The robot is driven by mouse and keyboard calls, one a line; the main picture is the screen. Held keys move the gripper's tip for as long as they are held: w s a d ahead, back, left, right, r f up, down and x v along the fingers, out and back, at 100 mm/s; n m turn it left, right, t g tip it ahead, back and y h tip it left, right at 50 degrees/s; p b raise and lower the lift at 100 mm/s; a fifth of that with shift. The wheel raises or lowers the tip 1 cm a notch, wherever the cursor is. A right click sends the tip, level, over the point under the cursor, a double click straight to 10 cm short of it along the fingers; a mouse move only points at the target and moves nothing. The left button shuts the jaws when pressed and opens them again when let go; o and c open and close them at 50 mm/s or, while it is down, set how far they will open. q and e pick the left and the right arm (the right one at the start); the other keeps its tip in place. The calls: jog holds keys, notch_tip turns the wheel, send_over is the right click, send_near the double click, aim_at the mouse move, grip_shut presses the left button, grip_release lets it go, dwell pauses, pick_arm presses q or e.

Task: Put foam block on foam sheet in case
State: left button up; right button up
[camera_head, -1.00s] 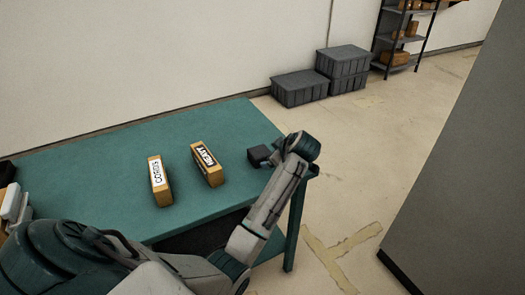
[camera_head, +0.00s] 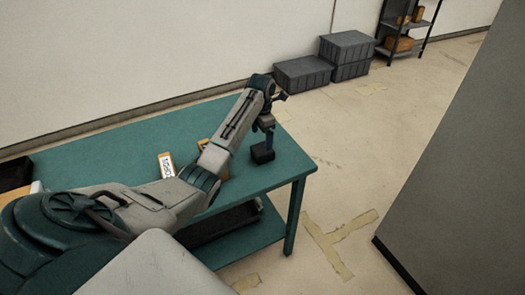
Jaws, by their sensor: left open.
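A small dark block (camera_head: 262,155), which looks like the foam block, lies on the green table (camera_head: 284,172) near its right end. My left gripper (camera_head: 267,137) points down right over this block, with its fingers at the block's top. It is open, and the fingertips are small and dark, so contact is hard to tell. No foam sheet can be made out. A dark open tray or case (camera_head: 15,174) is cut off at the left edge; its inside is mostly out of view. My right gripper is not in view.
A dark bin (camera_head: 222,224) sits on the lower shelf. Grey crates (camera_head: 303,73) stand by the wall. A grey panel (camera_head: 455,170) is at right.

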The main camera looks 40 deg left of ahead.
aim_at(262, 148)
pick_arm(q)
jog(key=shift+f, duration=0.85)
jog(key=f, duration=0.1)
jog(key=f+p, duration=0.1)
jog(key=f, duration=0.2)
jog(key=shift+s+d+f+p, duration=0.1)
jog(key=shift+d+p, duration=0.15)
jog(key=shift+p, duration=0.15)
jog(key=shift+f, duration=0.6)
jog(key=c, duration=1.1)
jog(key=shift+r, duration=0.15)
